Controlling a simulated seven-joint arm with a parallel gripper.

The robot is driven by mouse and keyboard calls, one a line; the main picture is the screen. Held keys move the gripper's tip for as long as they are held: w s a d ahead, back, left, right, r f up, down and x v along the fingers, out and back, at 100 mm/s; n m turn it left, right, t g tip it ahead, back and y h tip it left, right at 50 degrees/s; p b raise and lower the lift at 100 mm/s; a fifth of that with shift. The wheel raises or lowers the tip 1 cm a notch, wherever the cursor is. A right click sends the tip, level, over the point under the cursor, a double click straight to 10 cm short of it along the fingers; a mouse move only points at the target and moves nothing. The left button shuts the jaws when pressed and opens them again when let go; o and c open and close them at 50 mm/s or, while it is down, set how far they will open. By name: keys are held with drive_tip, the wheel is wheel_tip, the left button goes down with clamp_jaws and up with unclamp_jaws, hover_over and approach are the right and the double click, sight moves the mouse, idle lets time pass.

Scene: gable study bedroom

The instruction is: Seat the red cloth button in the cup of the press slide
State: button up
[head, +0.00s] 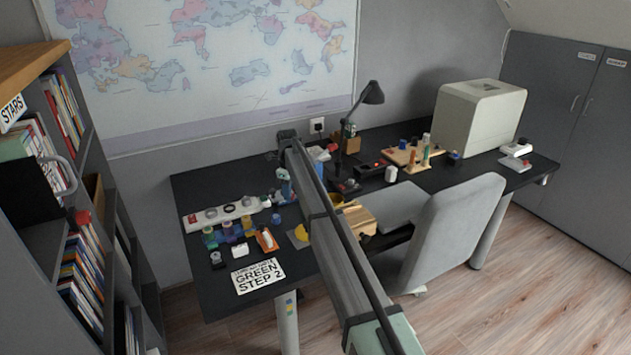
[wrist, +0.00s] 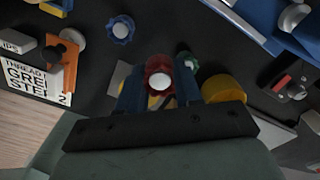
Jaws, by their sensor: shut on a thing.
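My gripper (wrist: 160,88) shows in the wrist view with its two blue fingers closed on a red scalloped round piece with a pale centre, which looks like the red cloth button (wrist: 158,68). What lies directly under the held piece is mostly hidden. In the head view my own arm covers much of the middle of the desk, and I cannot make out the gripper or button clearly there. I cannot tell for certain which part is the press slide or its cup; a blue frame with pale metal parts (wrist: 262,22) is at the wrist view's upper right.
A green knob (wrist: 187,61) and a yellow round piece (wrist: 222,89) are close right of the fingers. A blue scalloped knob (wrist: 120,29) is ahead left. Dark desk surface is bare between pieces.

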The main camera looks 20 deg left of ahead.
drive_tip(key=shift+r, duration=0.6)
drive_tip(key=n, duration=0.6)
drive_tip(key=shift+s+n, duration=0.1)
drive_tip(key=shift+n, duration=0.2)
drive_tip(key=n, duration=0.2)
drive_tip(key=shift+s+d+n, duration=0.15)
drive_tip(key=shift+n, duration=0.25)
drive_tip(key=s+d+n, duration=1.5)
drive_tip(key=d, duration=0.1)
drive_tip(key=s+d+r+m, duration=0.1)
drive_tip(key=s+d+m, duration=0.25)
drive_tip(key=d, duration=1.65)
drive_tip(key=s+d+m, duration=0.2)
drive_tip(key=s+d, duration=0.2)
drive_tip(key=d, duration=1.5)
drive_tip(key=w+a+f+n, duration=0.1)
drive_tip(key=w+a+n, duration=0.3)
drive_tip(key=a, duration=1.6)
drive_tip(key=w+a+n, duration=0.2)
drive_tip(key=w+a, duration=0.3)
drive_tip(key=a, duration=1.6)
drive_tip(key=w+a+m, duration=0.6)
drive_tip(key=a+m, duration=0.1)
drive_tip(key=w+a+m, duration=0.7)
drive_tip(key=shift+w, duration=0.2)
drive_tip(key=m, duration=0.2)
drive_tip(key=shift+w+a+m, duration=0.15)
drive_tip(key=shift+w+m, duration=0.1)
drive_tip(key=shift+m, duration=0.1)
drive_tip(key=m, duration=0.8)
